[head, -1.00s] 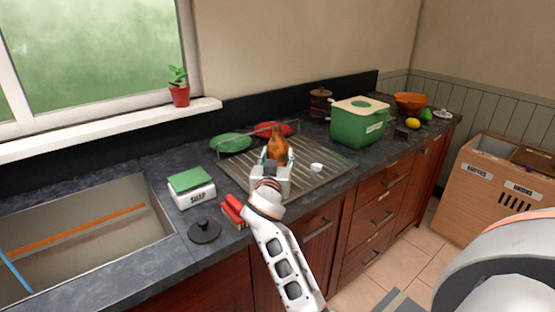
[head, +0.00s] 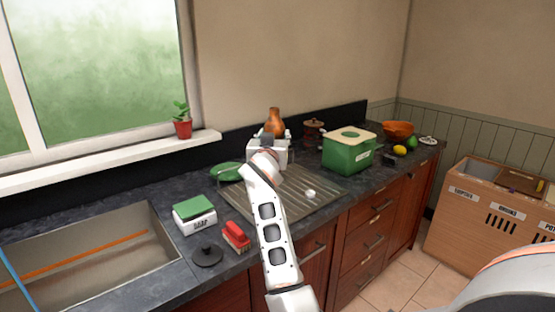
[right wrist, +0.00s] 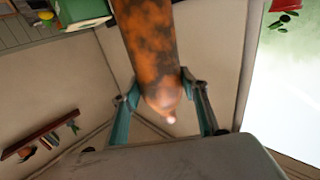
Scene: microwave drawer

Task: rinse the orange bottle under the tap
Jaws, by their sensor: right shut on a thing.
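The orange bottle (head: 275,122) has dark patches and is held upright above the back of the draining rack. My right gripper (head: 271,136) is shut on it; its body hides the bottle's lower part in the head view. In the right wrist view the bottle (right wrist: 155,50) sits between the two teal fingers of the gripper (right wrist: 165,105). The sink basin (head: 155,240) is at the left, well away from the bottle. The tap does not show clearly. My left gripper is not in view.
A soap box with a green top (head: 194,208), a red brush (head: 236,236) and a black round lid (head: 207,255) stand between sink and rack (head: 300,205). A green plate (head: 227,172) is behind. A green bin (head: 348,155) stands right. A potted plant (head: 182,125) is on the sill.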

